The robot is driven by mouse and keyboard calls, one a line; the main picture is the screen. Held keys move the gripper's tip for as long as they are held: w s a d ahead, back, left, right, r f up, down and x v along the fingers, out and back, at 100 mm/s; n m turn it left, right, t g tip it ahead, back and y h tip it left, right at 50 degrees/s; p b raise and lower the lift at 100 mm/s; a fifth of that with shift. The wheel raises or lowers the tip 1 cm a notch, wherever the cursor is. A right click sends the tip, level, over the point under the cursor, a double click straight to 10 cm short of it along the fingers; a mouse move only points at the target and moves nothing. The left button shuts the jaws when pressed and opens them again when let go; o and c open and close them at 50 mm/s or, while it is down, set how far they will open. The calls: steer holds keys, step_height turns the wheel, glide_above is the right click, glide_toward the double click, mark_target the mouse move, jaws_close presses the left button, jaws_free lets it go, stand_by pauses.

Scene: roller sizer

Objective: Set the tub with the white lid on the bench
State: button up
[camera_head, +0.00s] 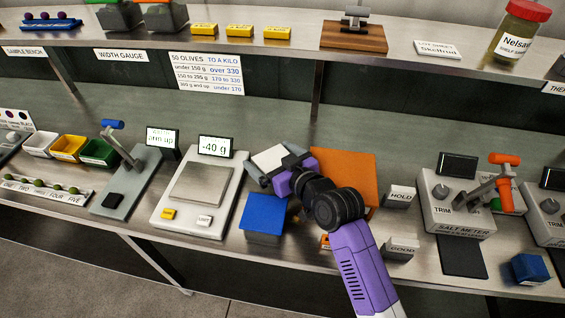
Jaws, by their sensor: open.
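A white square top (268,157), which looks like the tub's lid, shows just beyond my gripper, between the scale and an orange mat. The tub's body is hidden behind my gripper, so I cannot tell what it rests on. My gripper (277,167) is open, with its dark fingers at the near side of the white top. I cannot tell whether the fingers touch it. The steel bench (330,250) runs under everything here.
A scale (202,188) reading -40 g stands to the left.

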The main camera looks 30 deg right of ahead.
steer(key=v, duration=1.2)
steer(key=shift+r+b, duration=0.25)
steer(key=shift+b, duration=0.15)
steer(key=shift+r, duration=0.1)
steer(key=r, duration=0.1)
steer(key=d+r+m+t+h, duration=0.1)
steer(key=d+r+t, duration=0.1)
steer(key=shift+r, duration=0.4)
steer(key=s, duration=0.1)
steer(key=s+m+h, duration=0.1)
steer(key=s+t, duration=0.1)
steer(key=shift+s+d+r+h, duration=0.1)
steer(key=shift+s+d+h, duration=0.1)
steer(key=shift+d+h, duration=0.15)
steer(key=s+a+f+g, duration=0.1)
steer(key=s+a+f, duration=0.1)
steer(key=s, duration=1.2)
steer(key=s+a+f+g, duration=0.1)
steer(key=s+f, duration=0.3)
steer(key=s, duration=1.1)
steer(key=shift+a+g, duration=0.3)
steer(key=shift+a, duration=0.4)
